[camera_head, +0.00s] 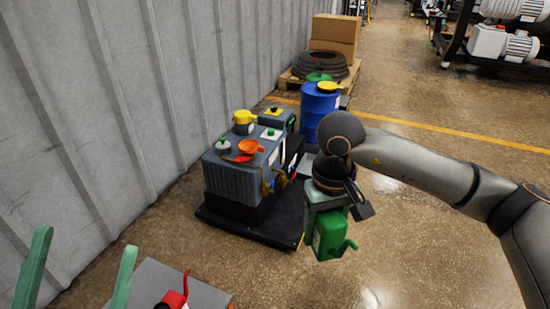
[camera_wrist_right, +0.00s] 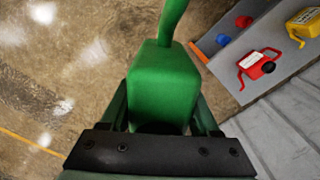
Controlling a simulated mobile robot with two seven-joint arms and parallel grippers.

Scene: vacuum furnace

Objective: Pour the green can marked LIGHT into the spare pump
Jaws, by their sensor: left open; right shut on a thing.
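My right gripper (camera_head: 327,208) is shut on a green can (camera_head: 330,238) with a curved spout, held above the floor to the right of the grey unit. A pale label shows on its left side, too small to read. In the right wrist view the can (camera_wrist_right: 165,85) sits between the fingers, its spout toward the top of the picture. A grey box-shaped unit (camera_head: 235,178), likely the pump, stands on a black base with an orange funnel (camera_head: 250,147) on top. The can is apart from the funnel. My left gripper (camera_head: 80,275) is open and empty at the lower left.
A grey surface (camera_head: 150,280) at the bottom holds a red can (camera_head: 178,297); the wrist view also shows a yellow can (camera_wrist_right: 305,23) there. A blue drum (camera_head: 318,105) stands behind the unit. A ribbed wall (camera_head: 120,90) bounds the left.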

